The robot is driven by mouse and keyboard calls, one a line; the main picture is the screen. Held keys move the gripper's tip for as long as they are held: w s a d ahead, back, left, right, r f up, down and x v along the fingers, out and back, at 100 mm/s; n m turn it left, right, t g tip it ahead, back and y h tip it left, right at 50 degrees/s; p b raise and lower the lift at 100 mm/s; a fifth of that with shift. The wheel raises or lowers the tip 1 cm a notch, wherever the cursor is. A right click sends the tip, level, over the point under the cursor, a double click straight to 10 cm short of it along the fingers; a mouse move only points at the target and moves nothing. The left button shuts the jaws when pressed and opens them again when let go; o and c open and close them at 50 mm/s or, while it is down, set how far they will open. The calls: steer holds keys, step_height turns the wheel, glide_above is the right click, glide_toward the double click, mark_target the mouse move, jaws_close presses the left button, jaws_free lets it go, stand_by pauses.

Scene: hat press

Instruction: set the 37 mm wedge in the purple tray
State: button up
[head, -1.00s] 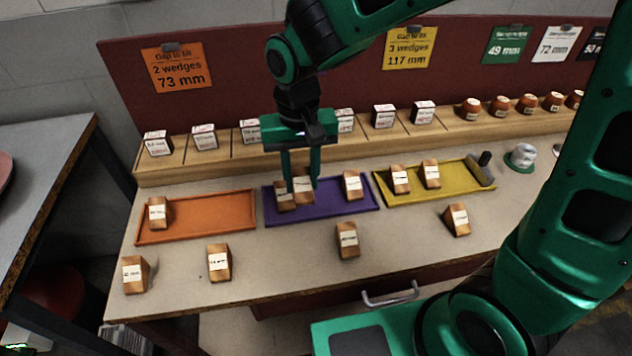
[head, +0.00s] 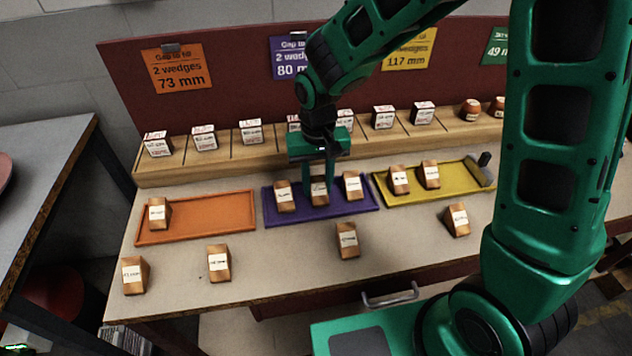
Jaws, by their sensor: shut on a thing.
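My gripper (head: 318,186) is shut on a wooden wedge with a white label (head: 319,194), over the middle of the purple tray (head: 337,212). The held wedge is upright, at or just above the tray floor; I cannot tell whether it touches. A wedge (head: 284,198) stands in the tray to its left and another wedge (head: 353,187) to its right. The labels are too small to read, so I cannot tell which wedge is the 37 mm one.
An orange tray (head: 215,236) holds one wedge; a yellow tray (head: 440,195) holds two. Several loose wedges stand in front, including one (head: 347,240) near the purple tray. Behind is a wooden shelf (head: 180,175) with labelled blocks. Bare bench lies between the front wedges.

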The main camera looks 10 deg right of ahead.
mark_target(318, 181)
steer(key=o, duration=1)
steer(key=shift+f, duration=0.1)
steer(key=shift+o, duration=0.2)
step_height(318, 181, up, 12)
steer(key=shift+d, duration=0.1)
